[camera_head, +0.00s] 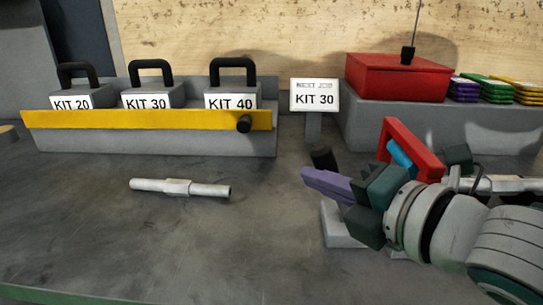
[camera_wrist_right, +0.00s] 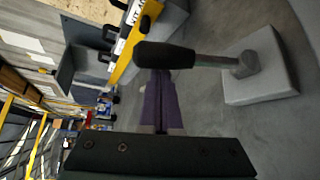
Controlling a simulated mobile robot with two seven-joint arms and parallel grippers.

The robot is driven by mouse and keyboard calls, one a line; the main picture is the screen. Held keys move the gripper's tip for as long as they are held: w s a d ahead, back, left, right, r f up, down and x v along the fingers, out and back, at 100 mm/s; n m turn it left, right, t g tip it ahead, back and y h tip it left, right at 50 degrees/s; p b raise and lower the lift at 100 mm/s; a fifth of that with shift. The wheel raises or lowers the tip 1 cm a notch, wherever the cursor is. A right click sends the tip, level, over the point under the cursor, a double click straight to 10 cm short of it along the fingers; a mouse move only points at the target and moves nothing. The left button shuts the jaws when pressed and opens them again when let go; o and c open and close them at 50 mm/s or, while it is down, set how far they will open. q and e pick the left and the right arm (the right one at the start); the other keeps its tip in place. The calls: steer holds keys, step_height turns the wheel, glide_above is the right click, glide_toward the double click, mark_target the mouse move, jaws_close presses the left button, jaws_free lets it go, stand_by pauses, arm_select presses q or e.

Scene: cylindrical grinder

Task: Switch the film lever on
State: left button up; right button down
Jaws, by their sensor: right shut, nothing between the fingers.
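A lever with a black grip (camera_head: 323,157) stands on a pale grey block (camera_head: 341,226) on the bench. My right gripper (camera_head: 308,174) hides the middle of the lever in the head view. Its purple fingers are shut and empty, pointing left. In the right wrist view the lever's black grip (camera_wrist_right: 165,56), its metal rod (camera_wrist_right: 222,62) and the grey block (camera_wrist_right: 262,68) show clearly. There the shut fingertips (camera_wrist_right: 158,78) of my right gripper lie right by the grip; I cannot tell whether they touch. No label shows on the lever. My left gripper is not in view.
A grey rack (camera_head: 200,142) with a yellow bar (camera_head: 130,120) holds three kit weights. A KIT 30 sign (camera_head: 314,97) and a red box (camera_head: 398,78) stand behind. A red frame (camera_head: 412,145) is close behind my right gripper. A metal shaft (camera_head: 180,187) lies left; the front bench is clear.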

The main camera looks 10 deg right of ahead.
mark_target(332, 170)
steer(key=shift+s+d+r, duration=0.1)
steer(key=shift+d+r, duration=0.05)
steer(key=shift+d, duration=0.15)
stand_by(0.4)
steer(key=shift+d+r+m+t+y+b, duration=0.1)
steer(key=shift+d+m+t+y+b, duration=0.2)
steer(key=shift+m+b, duration=0.15)
steer(key=shift+s+d+r+m+t+y+b, duration=0.15)
steer(key=shift+d+m+t+b, duration=0.1)
steer(key=shift+d+m+b, duration=0.15)
steer(key=shift+s+d+m+t+y+b, duration=0.15)
steer(key=shift+d+m+t+b, duration=0.15)
steer(key=shift+d+m, duration=0.1)
steer(key=shift+s+d+r+m+t+y+b, duration=0.1)
steer(key=shift+s+d+m+t+b, duration=0.1)
steer(key=shift+d+m+t+b, duration=0.5)
steer(key=shift+s+d+m+t+y+b, duration=0.1)
steer(key=shift+s+d+m+t+b, duration=0.25)
steer(key=shift+d+m+b, duration=0.5)
steer(key=shift+s+d+r+m+t+y+b, duration=0.1)
steer(key=shift+d+m+t+b, duration=0.5)
steer(key=shift+d+m+b, duration=0.15)
